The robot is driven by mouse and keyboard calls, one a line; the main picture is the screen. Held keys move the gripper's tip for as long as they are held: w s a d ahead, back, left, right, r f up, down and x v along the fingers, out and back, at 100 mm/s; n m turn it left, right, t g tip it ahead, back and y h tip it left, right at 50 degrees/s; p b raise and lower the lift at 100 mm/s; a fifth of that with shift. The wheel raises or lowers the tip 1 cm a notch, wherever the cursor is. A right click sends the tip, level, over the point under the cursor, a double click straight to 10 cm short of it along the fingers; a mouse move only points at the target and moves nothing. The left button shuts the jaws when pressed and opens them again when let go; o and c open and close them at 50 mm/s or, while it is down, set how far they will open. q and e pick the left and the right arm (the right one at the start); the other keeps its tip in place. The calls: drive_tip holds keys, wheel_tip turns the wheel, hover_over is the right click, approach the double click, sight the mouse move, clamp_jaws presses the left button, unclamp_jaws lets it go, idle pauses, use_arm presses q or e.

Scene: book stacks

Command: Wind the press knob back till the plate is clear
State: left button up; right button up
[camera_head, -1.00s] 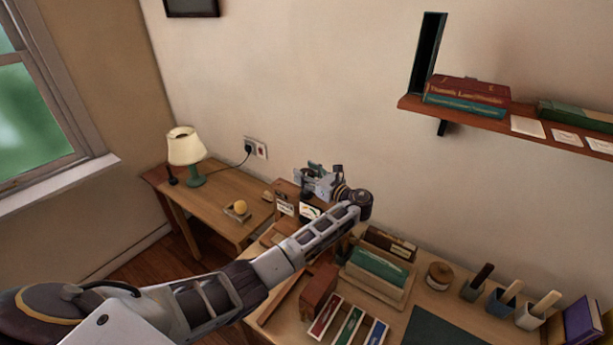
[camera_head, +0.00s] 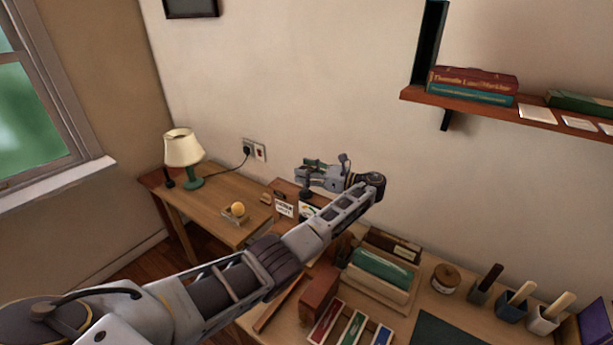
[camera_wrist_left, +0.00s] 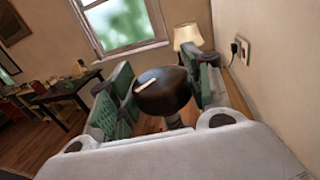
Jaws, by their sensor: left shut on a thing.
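My left gripper (camera_head: 312,173) reaches in over the back of the desk, with its wrist to the right of its fingers. In the left wrist view my left gripper (camera_wrist_left: 160,82) has its green-padded fingers on either side of a round dark knob (camera_wrist_left: 165,95) and is shut on it. The knob has a pale line on its top, pointing obliquely. A short grey stem shows below the knob. In the head view, my arm and gripper cover much of the press, and I cannot make out its plate or the gap under it. My right gripper is not in view.
A cream lamp (camera_head: 183,150) and a yellow ball on a small block (camera_head: 236,213) stand on the side table. Small cards (camera_head: 284,209) stand near the gripper. A rack with green books (camera_head: 380,267) and several pots fill the desk to the right. The wall is close behind.

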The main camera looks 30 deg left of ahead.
use_arm(q)
drive_tip(key=shift+s+f+n+g+b, duration=0.15)
drive_tip(key=shift+f+n+g+b, duration=0.3)
drive_tip(key=shift+g+b, duration=0.3)
drive_tip(key=shift+a, duration=0.1)
drive_tip(key=o, duration=1)
drive_tip(key=shift+a+r, duration=0.1)
drive_tip(key=shift+c, duration=0.2)
drive_tip(key=shift+r, duration=0.1)
drive_tip(key=shift+r, duration=0.15)
drive_tip(key=shift+r, duration=4.9)
